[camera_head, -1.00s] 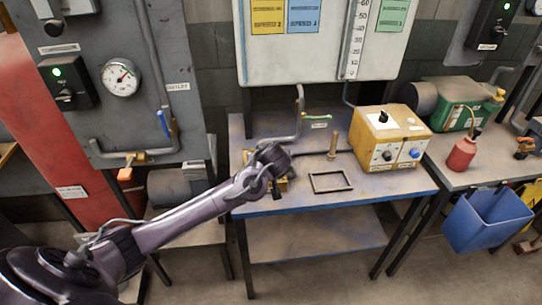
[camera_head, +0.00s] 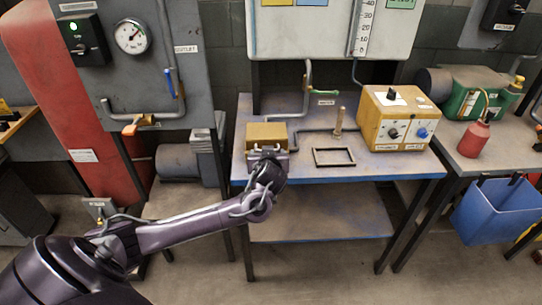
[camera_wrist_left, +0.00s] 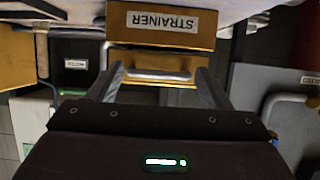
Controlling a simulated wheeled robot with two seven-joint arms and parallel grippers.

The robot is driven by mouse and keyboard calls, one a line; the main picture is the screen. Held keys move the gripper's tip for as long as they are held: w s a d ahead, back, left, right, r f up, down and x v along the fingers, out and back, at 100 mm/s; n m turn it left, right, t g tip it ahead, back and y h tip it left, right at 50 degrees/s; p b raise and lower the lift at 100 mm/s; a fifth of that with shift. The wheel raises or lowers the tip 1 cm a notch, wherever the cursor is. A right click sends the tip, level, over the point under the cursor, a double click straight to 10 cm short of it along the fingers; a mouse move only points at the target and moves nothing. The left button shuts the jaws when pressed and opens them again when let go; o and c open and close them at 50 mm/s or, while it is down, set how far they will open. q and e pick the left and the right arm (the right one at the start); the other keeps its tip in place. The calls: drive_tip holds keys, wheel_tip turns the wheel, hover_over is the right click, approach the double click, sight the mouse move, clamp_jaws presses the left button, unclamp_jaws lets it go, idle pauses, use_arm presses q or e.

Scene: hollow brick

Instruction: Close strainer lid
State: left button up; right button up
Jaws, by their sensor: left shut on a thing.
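The strainer (camera_head: 267,132) is a yellow-brown box at the left end of the blue-edged table. In the left wrist view its labelled face (camera_wrist_left: 160,25) shows, with a second yellow part carrying a pale bar handle (camera_wrist_left: 158,75) beyond a narrow gap. My left gripper (camera_head: 268,154) is at the front of the box. In the wrist view its fingers (camera_wrist_left: 160,82) stand apart at the two ends of the handle and are shut on it. I cannot tell how far the lid is open. My right gripper is not in view.
A small dark rectangular frame (camera_head: 334,157) and an upright wooden peg (camera_head: 339,121) are right of the strainer. A yellow control box (camera_head: 396,118) stands farther right. A pipe with a green-handled valve (camera_head: 322,92) rises behind. The table's front right is clear.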

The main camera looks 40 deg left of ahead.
use_arm(q)
drive_tip(key=shift+s+d+f+b, duration=0.15)
drive_tip(key=shift+f+b, duration=0.35)
drive_tip(key=shift+f, duration=0.45)
drive_tip(key=shift+s+d+f+b, duration=0.1)
drive_tip(key=shift+s+f+b, duration=0.1)
drive_tip(key=shift+f, duration=0.15)
drive_tip(key=shift+s+f+b, duration=0.1)
drive_tip(key=shift+f+b, duration=0.1)
drive_tip(key=shift+f, duration=0.15)
drive_tip(key=shift+w, duration=0.1)
drive_tip(key=c, duration=0.6)
drive_tip(key=shift+o, duration=0.3)
drive_tip(key=shift+w, duration=0.2)
drive_tip(key=shift+o, duration=1.2)
drive_tip(key=shift+w+a, duration=0.1)
drive_tip(key=shift+a, duration=0.1)
drive_tip(key=o, duration=0.7)
drive_tip(key=shift+r, duration=0.25)
drive_tip(key=o, duration=1)
